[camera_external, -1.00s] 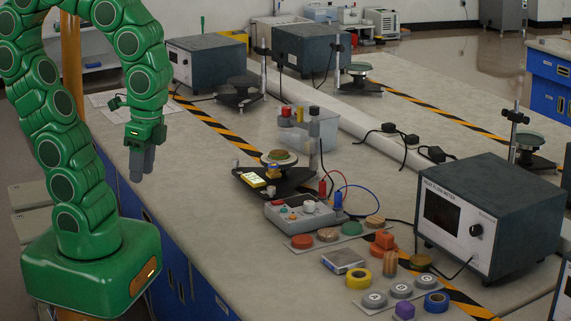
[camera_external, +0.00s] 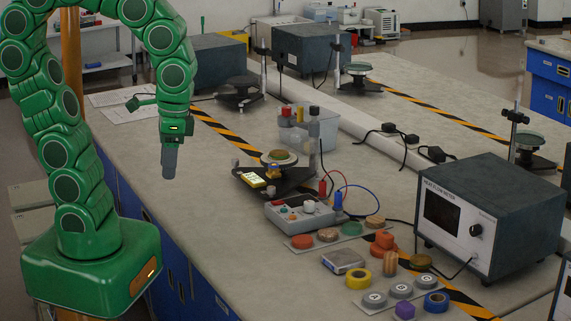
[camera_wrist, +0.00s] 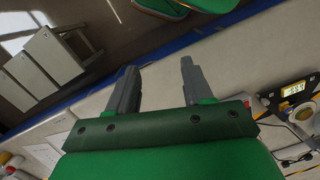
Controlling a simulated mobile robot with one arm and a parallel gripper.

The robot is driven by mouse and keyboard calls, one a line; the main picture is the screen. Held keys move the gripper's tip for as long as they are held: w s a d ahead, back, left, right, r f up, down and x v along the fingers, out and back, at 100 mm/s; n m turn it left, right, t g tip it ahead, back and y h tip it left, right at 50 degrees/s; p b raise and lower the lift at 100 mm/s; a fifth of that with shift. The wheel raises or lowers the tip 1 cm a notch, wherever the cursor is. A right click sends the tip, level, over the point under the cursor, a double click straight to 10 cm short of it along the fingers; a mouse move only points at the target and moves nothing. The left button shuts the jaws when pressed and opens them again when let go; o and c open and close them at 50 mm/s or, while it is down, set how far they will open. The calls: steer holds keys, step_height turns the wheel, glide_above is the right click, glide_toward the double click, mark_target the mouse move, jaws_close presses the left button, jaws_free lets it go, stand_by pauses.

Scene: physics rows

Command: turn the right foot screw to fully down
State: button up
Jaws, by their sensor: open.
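The black stand base (camera_external: 285,184) sits on the bench, with a round disc-topped plate (camera_external: 279,158) and a yellow-framed level display (camera_external: 252,180) on it. Small brass-coloured parts show at its back left (camera_external: 236,164) and under the plate (camera_external: 272,171). I cannot tell which of these is the right foot screw. In the wrist view, the lit display (camera_wrist: 293,89) and part of the stand are at the right edge. My gripper (camera_external: 169,174) hangs pointing down, left of the stand and clear of it. In the wrist view its fingers (camera_wrist: 157,72) are apart and empty.
A grey control box (camera_external: 300,213) with red and blue leads stands in front of the stand. A clear bin (camera_external: 300,135) is behind it. Discs, weights and tape rolls lie at the front right near the meter (camera_external: 490,215). Bench left of the stand is clear.

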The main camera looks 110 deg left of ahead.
steer(key=w+a+n, duration=0.8)
steer(key=a+n, duration=0.2)
steer(key=n+t, duration=0.2)
steer(key=n, duration=2.1)
glide_above(271, 187)
step_height(271, 187, down, 15)
steer(key=shift+r, duration=0.15)
steer(key=shift+m, duration=0.3)
steer(key=shift+f, duration=3.8)
jaws_close()
steer(key=shift+w+d+m, duration=0.1)
steer(key=shift+m, duration=0.2)
